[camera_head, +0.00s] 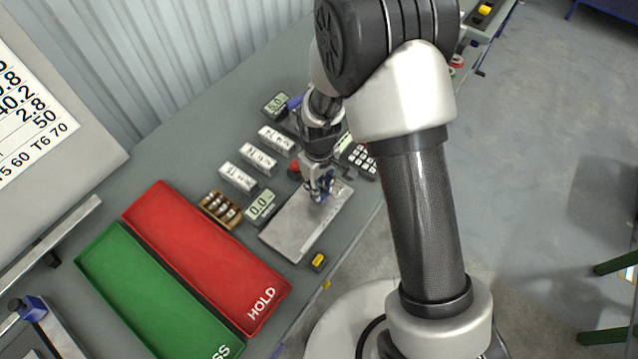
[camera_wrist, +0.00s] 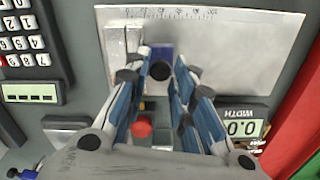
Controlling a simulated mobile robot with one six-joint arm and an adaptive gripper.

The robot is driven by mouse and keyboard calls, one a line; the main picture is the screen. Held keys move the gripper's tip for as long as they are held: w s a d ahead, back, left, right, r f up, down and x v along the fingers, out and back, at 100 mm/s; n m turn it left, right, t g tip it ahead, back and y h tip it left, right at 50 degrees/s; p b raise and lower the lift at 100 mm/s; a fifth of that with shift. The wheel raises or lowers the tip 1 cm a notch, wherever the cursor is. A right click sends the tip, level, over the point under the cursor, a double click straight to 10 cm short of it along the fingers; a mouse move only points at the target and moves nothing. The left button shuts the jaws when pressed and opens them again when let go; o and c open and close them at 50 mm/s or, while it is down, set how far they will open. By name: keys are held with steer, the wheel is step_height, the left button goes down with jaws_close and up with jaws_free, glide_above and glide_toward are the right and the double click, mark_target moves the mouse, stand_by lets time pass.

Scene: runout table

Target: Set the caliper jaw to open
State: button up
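The caliper is a flat silver plate (camera_head: 290,236) near the table's front edge. In the wrist view the plate (camera_wrist: 255,45) carries a printed scale along one edge and two pale metal bars, the jaw (camera_wrist: 115,50), close together at the scale's left end. A blue handle with a black knob (camera_wrist: 161,68) stands beside the bars. The WIDTH display (camera_wrist: 242,127) reads 0.0; it also shows in the head view (camera_head: 261,206). My gripper (camera_wrist: 162,58) is over the plate, its narrowed fingertips on both sides of the blue handle, seemingly touching it. In the head view my gripper (camera_head: 323,191) hides part of the plate.
A red HOLD tray (camera_head: 205,255) and a green tray (camera_head: 150,290) lie at left. A wooden block rack (camera_head: 220,209) and several white blocks (camera_head: 258,158) stand behind the plate. A keypad (camera_head: 363,162) is to the right. A red button (camera_wrist: 141,127) sits near my fingers.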

jaws_close()
stand_by(0.3)
steer(key=s+a, duration=0.4)
steer(key=s, duration=0.1)
steer(key=s+a, duration=0.2)
steer(key=s, duration=0.1)
steer(key=shift+a+b, duration=0.2)
steer(key=shift+b, duration=0.2)
jaws_free()
steer(key=o, duration=0.4)
steer(key=shift+s+a, duration=0.1)
steer(key=shift+o, duration=0.4)
